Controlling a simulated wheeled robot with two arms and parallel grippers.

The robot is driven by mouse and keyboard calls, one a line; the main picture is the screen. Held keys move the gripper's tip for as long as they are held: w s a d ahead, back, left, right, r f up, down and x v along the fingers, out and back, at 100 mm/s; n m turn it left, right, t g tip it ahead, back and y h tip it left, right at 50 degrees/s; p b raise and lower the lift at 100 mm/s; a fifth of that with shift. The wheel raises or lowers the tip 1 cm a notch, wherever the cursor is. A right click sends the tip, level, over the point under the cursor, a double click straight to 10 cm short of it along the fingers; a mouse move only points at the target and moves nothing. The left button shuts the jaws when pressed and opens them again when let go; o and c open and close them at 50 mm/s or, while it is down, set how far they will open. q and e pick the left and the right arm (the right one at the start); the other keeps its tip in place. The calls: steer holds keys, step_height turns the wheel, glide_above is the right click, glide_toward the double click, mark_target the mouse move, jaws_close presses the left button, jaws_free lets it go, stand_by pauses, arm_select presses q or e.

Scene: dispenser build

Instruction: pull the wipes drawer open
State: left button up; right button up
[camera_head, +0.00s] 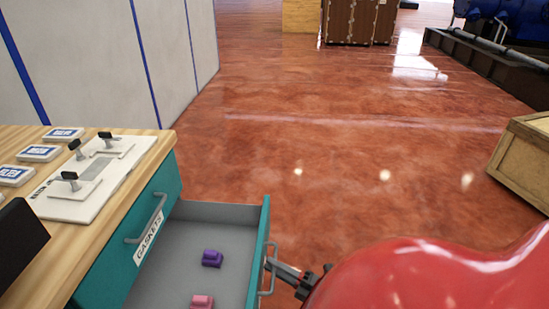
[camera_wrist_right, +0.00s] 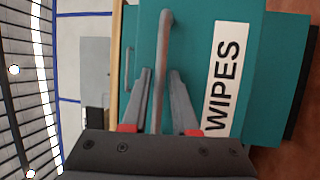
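The wipes drawer (camera_head: 265,222) is the lower teal drawer of the cabinet and stands well pulled out. Its grey inside holds a purple block (camera_head: 212,258) and a pink block (camera_head: 202,301). In the right wrist view the drawer's front carries a white WIPES label (camera_wrist_right: 223,77) beside a grey bar handle (camera_wrist_right: 165,40). My right gripper (camera_wrist_right: 161,75) has its two fingers on either side of this bar, with a small gap visible at each side. In the head view my right gripper (camera_head: 272,264) is at the handle. My left gripper is not clearly seen.
Above, the GASKETS drawer (camera_head: 158,205) is shut. The wooden top (camera_head: 150,150) bears a white switch panel (camera_head: 88,180) and several labelled tiles. A dark block (camera_head: 18,245), not identifiable, is at the left edge. A wooden crate (camera_head: 520,165) stands right; the red floor between is clear.

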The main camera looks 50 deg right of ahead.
steer(key=p+v, duration=0.1)
steer(key=v, duration=1.6)
steer(key=shift+s, duration=0.15)
